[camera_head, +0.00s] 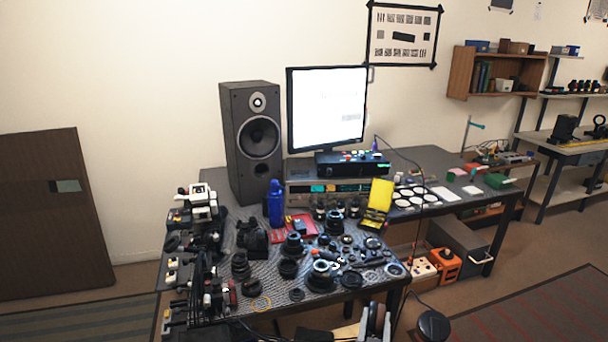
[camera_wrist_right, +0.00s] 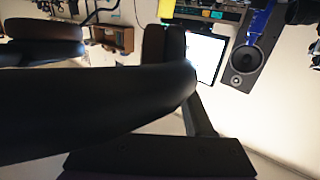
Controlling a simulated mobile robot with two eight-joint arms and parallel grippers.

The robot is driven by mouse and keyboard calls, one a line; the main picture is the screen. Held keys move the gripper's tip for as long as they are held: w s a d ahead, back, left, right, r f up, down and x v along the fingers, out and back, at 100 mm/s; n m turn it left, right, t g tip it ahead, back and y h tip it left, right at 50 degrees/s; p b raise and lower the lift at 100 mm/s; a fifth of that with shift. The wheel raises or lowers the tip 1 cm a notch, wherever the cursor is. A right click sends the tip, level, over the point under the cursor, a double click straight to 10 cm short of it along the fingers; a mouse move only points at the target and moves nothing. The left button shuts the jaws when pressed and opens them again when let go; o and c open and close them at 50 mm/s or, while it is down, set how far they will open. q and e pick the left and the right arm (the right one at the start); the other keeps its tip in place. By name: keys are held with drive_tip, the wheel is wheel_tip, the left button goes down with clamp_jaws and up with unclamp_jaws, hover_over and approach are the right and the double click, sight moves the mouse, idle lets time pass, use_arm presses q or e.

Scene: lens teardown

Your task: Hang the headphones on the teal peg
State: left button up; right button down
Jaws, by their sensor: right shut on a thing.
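The black headphones (camera_head: 433,325) are at the bottom edge of the head view, partly cut off, with one round cup showing. My right gripper (camera_head: 374,322) is beside that cup at the bottom edge and is shut on the headphones. In the right wrist view the headphones (camera_wrist_right: 100,112) fill much of the picture as a large dark curved shape; where the jaws grip is hard to make out. The teal peg (camera_head: 476,126) sticks out from a thin upright post at the back right of the table, far from the gripper, with nothing on it. My left gripper is not in view.
The workbench (camera_head: 440,160) carries many lens parts, a tall speaker (camera_head: 252,140), a monitor (camera_head: 327,108) and a yellow box (camera_head: 379,200). A thin dark cable (camera_head: 412,240) runs down its front right. Open floor (camera_head: 530,255) lies right of the bench.

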drive_tip(key=shift+w+r+p, duration=0.2)
drive_tip(key=shift+r+p, duration=0.1)
drive_tip(key=shift+r, duration=0.5)
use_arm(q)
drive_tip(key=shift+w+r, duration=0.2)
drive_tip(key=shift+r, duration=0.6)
use_arm(e)
drive_tip(key=shift+s, duration=0.15)
